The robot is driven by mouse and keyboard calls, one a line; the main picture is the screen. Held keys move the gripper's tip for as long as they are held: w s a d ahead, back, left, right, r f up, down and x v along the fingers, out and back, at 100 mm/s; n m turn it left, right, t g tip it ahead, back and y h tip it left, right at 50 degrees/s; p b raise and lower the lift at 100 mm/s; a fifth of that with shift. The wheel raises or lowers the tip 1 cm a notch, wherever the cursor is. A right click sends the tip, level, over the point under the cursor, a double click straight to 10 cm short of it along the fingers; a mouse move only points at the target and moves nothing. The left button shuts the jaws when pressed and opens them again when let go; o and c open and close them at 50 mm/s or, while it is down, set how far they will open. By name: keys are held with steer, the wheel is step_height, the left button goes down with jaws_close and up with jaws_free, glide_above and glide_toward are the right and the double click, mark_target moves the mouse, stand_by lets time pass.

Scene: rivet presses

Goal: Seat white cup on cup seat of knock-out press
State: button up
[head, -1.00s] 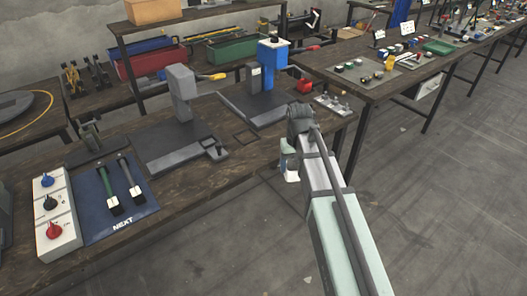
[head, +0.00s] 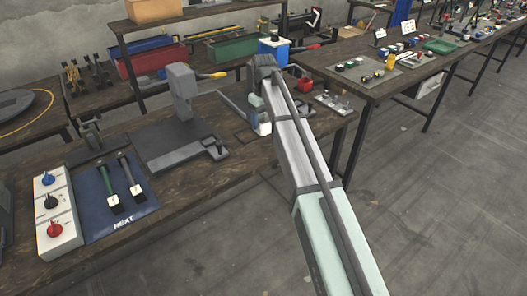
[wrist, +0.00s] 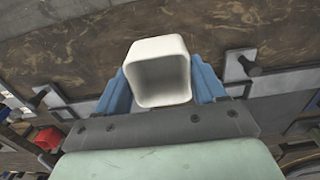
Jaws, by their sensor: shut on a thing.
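The white cup (wrist: 160,70) is held between the two blue fingers of my gripper (wrist: 160,80) in the wrist view, with its square open end facing the camera. In the head view the white cup (head: 264,129) shows just below my gripper (head: 258,115), over the front part of the bench. One press is grey (head: 181,92), on a dark base plate with a small peg. The other is blue (head: 273,52), mostly hidden behind my arm. I cannot tell which is the knock-out press, and no cup seat is clearly visible.
A control box (head: 57,215) with blue, black and red knobs stands at the bench's left, beside a blue mat (head: 121,204) with two levers. A small plate with metal parts (head: 333,104) lies right of my arm. Red (head: 153,61) and green bins stand behind.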

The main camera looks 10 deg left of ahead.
stand_by(0.3)
steer(key=shift+f, duration=4.85)
steer(key=shift+f, duration=0.15)
steer(key=o, duration=1.1)
